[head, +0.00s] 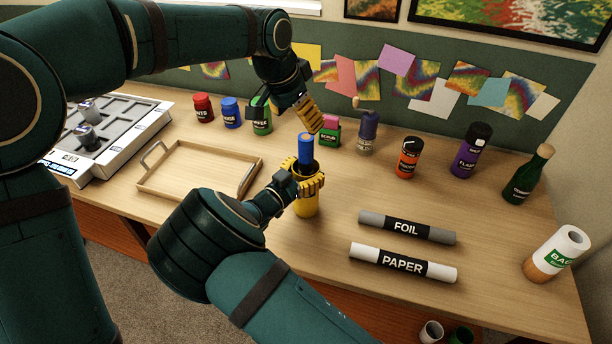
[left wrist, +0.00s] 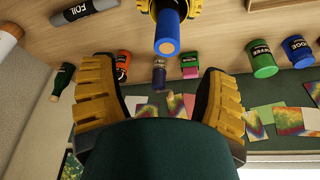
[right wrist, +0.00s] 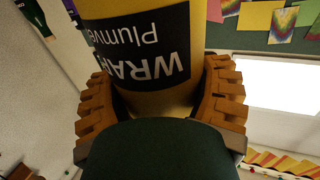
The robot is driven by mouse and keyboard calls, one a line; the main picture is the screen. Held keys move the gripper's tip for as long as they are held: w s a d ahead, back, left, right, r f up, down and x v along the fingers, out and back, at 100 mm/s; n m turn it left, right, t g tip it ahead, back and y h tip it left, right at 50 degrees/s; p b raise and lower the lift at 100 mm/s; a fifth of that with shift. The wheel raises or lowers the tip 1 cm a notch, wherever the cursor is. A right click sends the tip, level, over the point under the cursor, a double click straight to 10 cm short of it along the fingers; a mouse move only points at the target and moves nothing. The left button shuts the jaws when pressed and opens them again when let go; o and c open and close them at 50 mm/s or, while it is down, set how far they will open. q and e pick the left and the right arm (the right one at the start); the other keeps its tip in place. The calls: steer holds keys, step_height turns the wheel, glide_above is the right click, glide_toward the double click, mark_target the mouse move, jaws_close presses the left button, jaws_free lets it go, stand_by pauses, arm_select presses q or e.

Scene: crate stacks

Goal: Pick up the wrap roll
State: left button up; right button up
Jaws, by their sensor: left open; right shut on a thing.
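The wrap roll (head: 306,204) is a yellow cylinder standing upright near the middle of the table. Its black label reads WRAP in the right wrist view (right wrist: 150,55). A blue cylinder (head: 306,148) with an orange end sticks up from its top; it also shows in the left wrist view (left wrist: 167,30). My right gripper (head: 306,182) is shut around the upper part of the yellow roll. I cannot tell whether the roll's base touches the table. My left gripper (head: 309,114) is open and empty, just above and behind the blue end.
A foil roll (head: 407,227) and a paper roll (head: 403,263) lie to the right. A wooden tray (head: 196,191) lies to the left. Several bottles and jars, including an orange one (head: 408,158), line the back. A white bag roll (head: 556,254) stands at the right edge.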

mark_target(305, 138)
arm_select(q)
steer(key=w+f, duration=0.1)
steer(key=f, duration=0.2)
steer(key=w+d+f+n, duration=0.1)
steer(key=f, duration=0.2)
steer(key=w+f+n+t, duration=0.1)
steer(key=f, duration=0.2)
steer(key=shift+w+d+f, duration=0.1)
steer(key=shift+w+d, duration=0.1)
steer(key=shift+d, duration=0.2)
jaws_close()
